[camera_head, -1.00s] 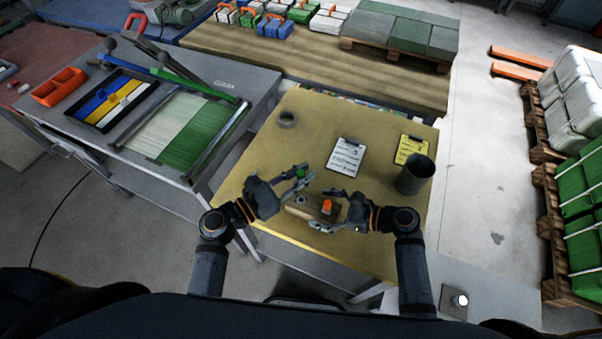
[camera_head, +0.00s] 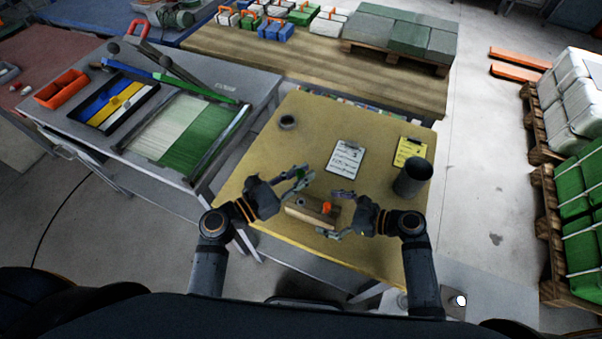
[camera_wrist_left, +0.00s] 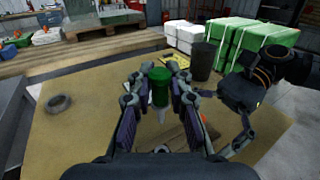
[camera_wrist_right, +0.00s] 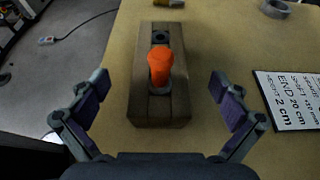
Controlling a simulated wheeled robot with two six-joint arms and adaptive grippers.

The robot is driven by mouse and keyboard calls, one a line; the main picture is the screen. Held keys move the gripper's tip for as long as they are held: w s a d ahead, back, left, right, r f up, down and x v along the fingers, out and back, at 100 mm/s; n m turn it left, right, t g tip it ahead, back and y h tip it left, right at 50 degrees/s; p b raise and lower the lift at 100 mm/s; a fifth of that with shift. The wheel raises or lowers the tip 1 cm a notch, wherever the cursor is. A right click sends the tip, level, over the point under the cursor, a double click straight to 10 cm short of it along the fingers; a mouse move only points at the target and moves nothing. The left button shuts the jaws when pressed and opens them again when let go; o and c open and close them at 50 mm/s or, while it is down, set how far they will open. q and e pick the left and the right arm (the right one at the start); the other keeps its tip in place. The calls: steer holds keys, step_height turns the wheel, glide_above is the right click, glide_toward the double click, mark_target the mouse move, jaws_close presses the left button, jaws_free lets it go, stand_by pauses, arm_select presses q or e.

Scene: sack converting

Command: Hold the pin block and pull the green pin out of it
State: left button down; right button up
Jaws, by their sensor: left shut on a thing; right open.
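The green pin (camera_wrist_left: 160,92), with a pale shaft pointing down, is clear of the block and held between the fingers of my left gripper (camera_wrist_left: 165,78). That gripper also shows in the head view (camera_head: 299,178), above and left of the block. The wooden pin block (camera_wrist_right: 158,102) lies on the table; it also shows in the head view (camera_head: 300,212). An orange pin (camera_wrist_right: 160,66) stands in it, with a dark empty hole (camera_wrist_right: 160,37) beyond. My right gripper (camera_wrist_right: 158,86) is open, its fingers apart on either side of the block's near end, not touching it.
On the tan table (camera_head: 260,165) are a tape ring (camera_head: 288,122), a white clipboard (camera_head: 345,159), a yellow sheet (camera_head: 410,151) and a dark cup (camera_head: 412,178) right of my right gripper.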

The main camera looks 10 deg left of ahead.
mark_target(301, 171)
arm_select(q)
steer(key=shift+r+p, duration=2.35)
steer(key=shift+r, duration=0.2)
arm_select(e)
steer(key=shift+v, duration=3.55)
